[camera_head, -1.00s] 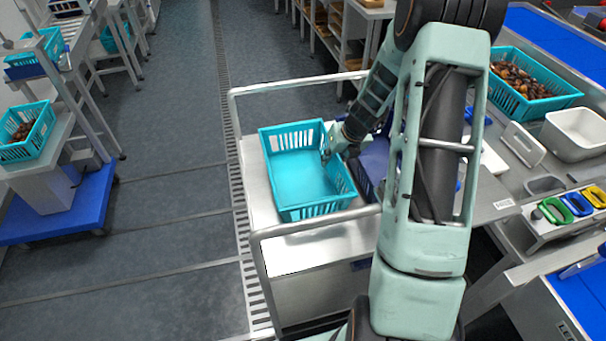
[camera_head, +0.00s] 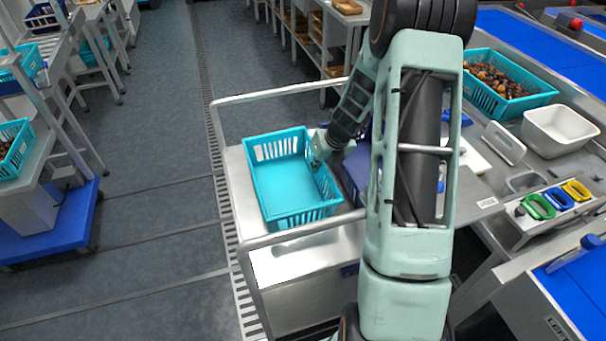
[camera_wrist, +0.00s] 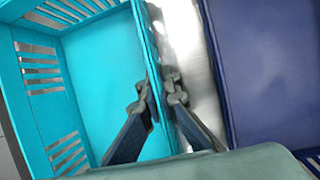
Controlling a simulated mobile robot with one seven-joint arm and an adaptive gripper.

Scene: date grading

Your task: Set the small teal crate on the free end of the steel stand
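The small teal crate (camera_head: 290,180) is empty and upright over the left end of the steel stand (camera_head: 310,258). I cannot tell whether its base touches the steel. My gripper (camera_head: 319,150) is at the crate's right wall. In the wrist view, the fingers of my gripper (camera_wrist: 158,92) straddle the wall of the teal crate (camera_wrist: 100,65), one inside and one outside, and look closed on it. A dark blue crate (camera_wrist: 262,70) stands to the right, with a strip of bare steel between; in the head view my arm partly hides it.
Steel rails (camera_head: 285,92) bound the stand at back and front. A teal crate of dates (camera_head: 497,72) and a white tub (camera_head: 555,112) stand on the bench at right. A blue-based platform (camera_head: 55,225) is at left, across clear floor.

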